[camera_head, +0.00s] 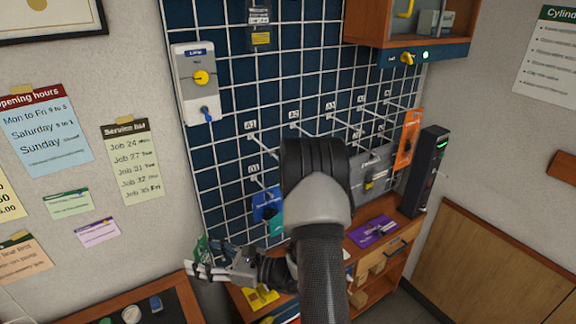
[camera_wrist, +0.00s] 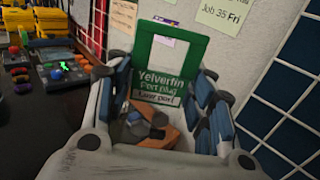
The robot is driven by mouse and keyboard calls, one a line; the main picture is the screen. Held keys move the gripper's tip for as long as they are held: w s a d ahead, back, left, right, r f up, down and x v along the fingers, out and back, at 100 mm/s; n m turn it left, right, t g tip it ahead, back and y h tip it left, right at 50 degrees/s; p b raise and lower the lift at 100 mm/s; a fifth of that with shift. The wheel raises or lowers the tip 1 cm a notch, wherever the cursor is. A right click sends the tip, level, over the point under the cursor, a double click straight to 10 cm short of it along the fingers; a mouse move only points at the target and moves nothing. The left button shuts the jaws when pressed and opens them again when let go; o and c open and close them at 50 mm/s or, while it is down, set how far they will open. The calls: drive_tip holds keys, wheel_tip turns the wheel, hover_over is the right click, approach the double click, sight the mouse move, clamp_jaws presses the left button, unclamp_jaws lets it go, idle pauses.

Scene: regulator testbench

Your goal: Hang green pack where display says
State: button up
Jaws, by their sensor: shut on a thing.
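In the head view the green pack (camera_head: 202,247) shows as a small green edge at my gripper (camera_head: 197,268), left of the grid's lower part. White hooks with small tags, one reading A1 (camera_head: 251,124), stick out from the wire grid (camera_head: 225,140).
A purple pack (camera_head: 372,232) and a yellow pack (camera_head: 262,297) lie below. A black post with a green light (camera_head: 430,170) stands right. My arm hides the grid's middle.

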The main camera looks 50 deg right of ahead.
drive_tip(key=s+d+r+m+t+h+p, duration=0.1)
drive_tip(key=s+d+r+m+h+p, duration=0.4)
drive_tip(key=d+r+h, duration=0.45)
drive_tip(key=s+d+r+m+h+p, duration=0.4)
drive_tip(key=s+d+r+p, duration=0.25)
drive_tip(key=d, duration=0.65)
drive_tip(key=f+b+x, duration=0.1)
drive_tip(key=x, duration=0.9)
drive_tip(key=shift+w, duration=0.25)
drive_tip(key=o, duration=1.2)
